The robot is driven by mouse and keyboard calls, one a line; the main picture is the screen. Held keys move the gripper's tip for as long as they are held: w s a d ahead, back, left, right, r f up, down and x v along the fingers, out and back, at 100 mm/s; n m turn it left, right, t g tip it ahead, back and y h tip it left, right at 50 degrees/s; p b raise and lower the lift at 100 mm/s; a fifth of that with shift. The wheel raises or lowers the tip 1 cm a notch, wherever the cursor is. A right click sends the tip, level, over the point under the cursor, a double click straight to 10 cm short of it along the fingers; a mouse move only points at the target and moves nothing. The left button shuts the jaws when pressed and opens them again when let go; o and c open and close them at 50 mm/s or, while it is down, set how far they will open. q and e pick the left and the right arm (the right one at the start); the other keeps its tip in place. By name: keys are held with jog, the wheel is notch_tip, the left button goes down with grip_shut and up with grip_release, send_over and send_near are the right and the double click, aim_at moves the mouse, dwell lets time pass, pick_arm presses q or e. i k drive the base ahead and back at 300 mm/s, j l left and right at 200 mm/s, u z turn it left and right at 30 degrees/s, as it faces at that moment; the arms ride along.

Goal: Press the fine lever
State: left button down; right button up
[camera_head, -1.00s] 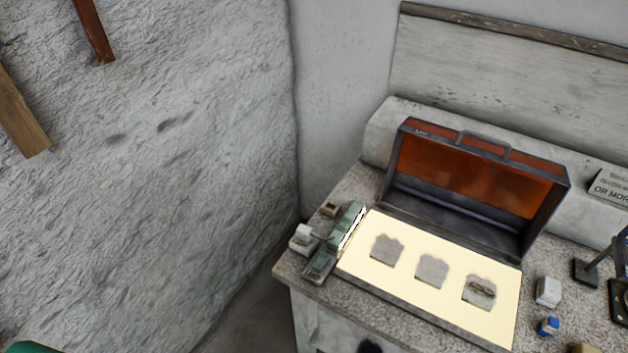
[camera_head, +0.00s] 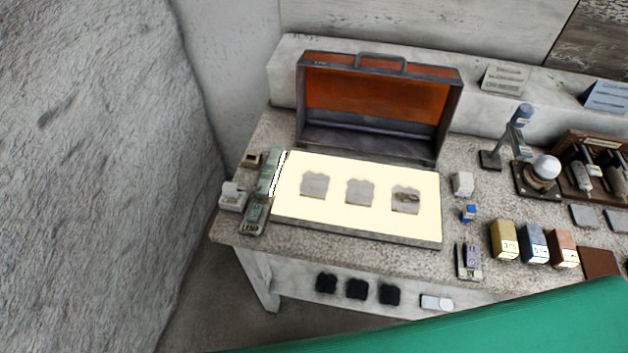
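I cannot make out with certainty which part is the fine lever. Small devices that could carry it stand on the speckled bench (camera_head: 330,249). One is a small grey-green device (camera_head: 255,215) at the left end, beside a white block-like device (camera_head: 233,198). Another is a small purple and grey device (camera_head: 469,260) at the front, right of the lit panel. Neither gripper is in view.
An open case (camera_head: 380,95) with an orange lining stands behind a glowing panel (camera_head: 330,214) bearing three grey pieces. Yellow, blue and copper blocks (camera_head: 503,240) stand at the right. A large green surface (camera_head: 500,325) covers the lower right; what it belongs to is unclear.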

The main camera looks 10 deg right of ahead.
aim_at(593, 170)
jog(key=z, duration=1.95)
jog(key=u, duration=0.2)
jog(key=i+l+u, duration=0.1)
jog(key=l+u, duration=0.65)
jog(key=u, duration=0.2)
jog(key=l+u, duration=0.45)
jog(key=l, duration=0.45)
jog(key=k+l+u, duration=0.1)
jog(key=l, duration=0.3)
jog(key=k+l, duration=0.1)
jog(key=l, duration=0.35)
